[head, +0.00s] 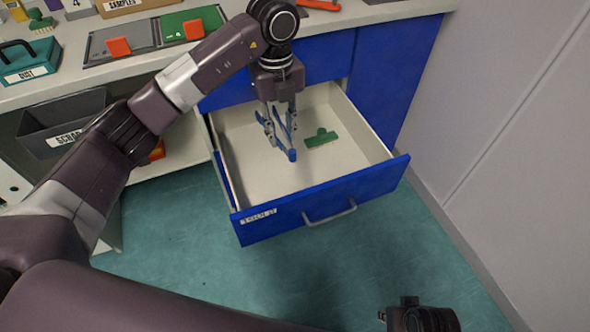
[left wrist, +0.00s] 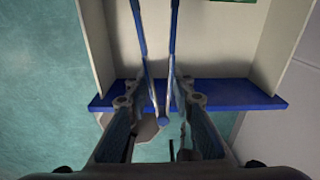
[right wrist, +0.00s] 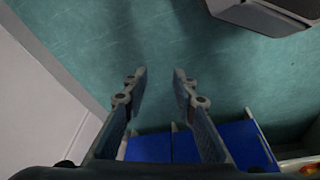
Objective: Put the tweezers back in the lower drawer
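The blue tweezers (head: 291,151) are between the fingers of my left gripper (head: 280,125), above the open lower drawer (head: 240,182). In the left wrist view the tweezers (left wrist: 162,122) form a V, with the joined end toward the drawer front and the two legs running up the picture. My left gripper (left wrist: 158,88) appears shut on them; the exact contact is hard to see. The drawer has a blue front with a label and handle, and a pale inside. My right gripper (right wrist: 160,74) is open and empty over the floor.
A green clip (head: 322,138) lies in the drawer, right of the tweezers. The rest of the drawer floor looks clear. A grey scrap bin (head: 65,118) stands to the left under the counter (head: 120,72). A pale wall (head: 500,120) is close on the right.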

